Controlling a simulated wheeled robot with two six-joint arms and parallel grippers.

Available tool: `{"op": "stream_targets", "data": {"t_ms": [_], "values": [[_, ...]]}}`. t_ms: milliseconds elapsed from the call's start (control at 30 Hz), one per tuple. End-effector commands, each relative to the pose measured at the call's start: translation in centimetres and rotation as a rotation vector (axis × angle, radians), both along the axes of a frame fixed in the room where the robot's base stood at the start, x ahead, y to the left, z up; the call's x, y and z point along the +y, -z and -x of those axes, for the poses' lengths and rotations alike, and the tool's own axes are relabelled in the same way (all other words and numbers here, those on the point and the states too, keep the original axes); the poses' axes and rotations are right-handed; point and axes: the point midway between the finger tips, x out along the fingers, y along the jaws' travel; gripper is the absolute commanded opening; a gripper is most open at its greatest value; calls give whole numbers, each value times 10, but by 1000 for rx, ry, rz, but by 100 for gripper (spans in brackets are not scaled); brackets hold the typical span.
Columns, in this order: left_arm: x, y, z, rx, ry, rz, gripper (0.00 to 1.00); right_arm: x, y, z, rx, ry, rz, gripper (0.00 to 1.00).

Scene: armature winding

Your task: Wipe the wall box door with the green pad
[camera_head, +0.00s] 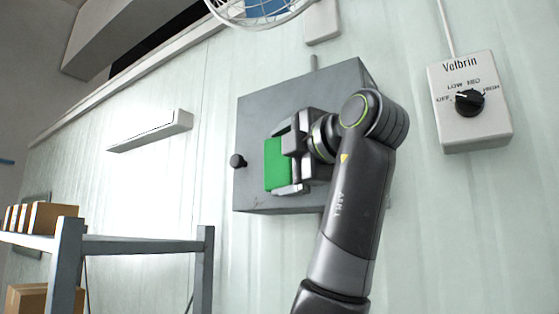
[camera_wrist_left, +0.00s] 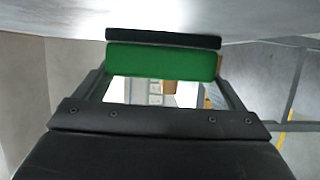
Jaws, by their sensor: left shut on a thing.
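The wall box door (camera_head: 262,112) is a grey panel on the wall, with a dark round knob at its left edge. The green pad (camera_head: 276,164) is in front of the door's left-middle part. My left gripper (camera_head: 290,163) is shut on the pad and reaches in from the right of it. In the left wrist view the green pad (camera_wrist_left: 162,62) sits between the fingers, with a dark strip along its upper side close to the grey door surface (camera_wrist_left: 60,15). I cannot tell for sure whether the pad touches the door. My right gripper is not in view.
A Velbrin dial box (camera_head: 470,125) is on the wall at the right. A wire fan guard (camera_head: 262,15) is above the box. A wall lamp (camera_head: 150,132) is at the left. A shelf with cartons (camera_head: 140,245) stands at the lower left.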

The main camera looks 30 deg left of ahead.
Motion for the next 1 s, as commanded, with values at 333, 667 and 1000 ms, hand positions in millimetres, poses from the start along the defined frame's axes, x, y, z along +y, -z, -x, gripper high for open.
{"op": "stream_targets", "data": {"t_ms": [333, 667, 1000], "values": [[-24, 0, 2, 0, 0, -1, 68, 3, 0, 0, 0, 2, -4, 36], [-46, 0, 2, 0, 2, -1, 68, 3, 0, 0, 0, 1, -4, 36], [-61, 0, 2, 0, 2, -1, 68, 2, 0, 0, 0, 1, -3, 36]]}}
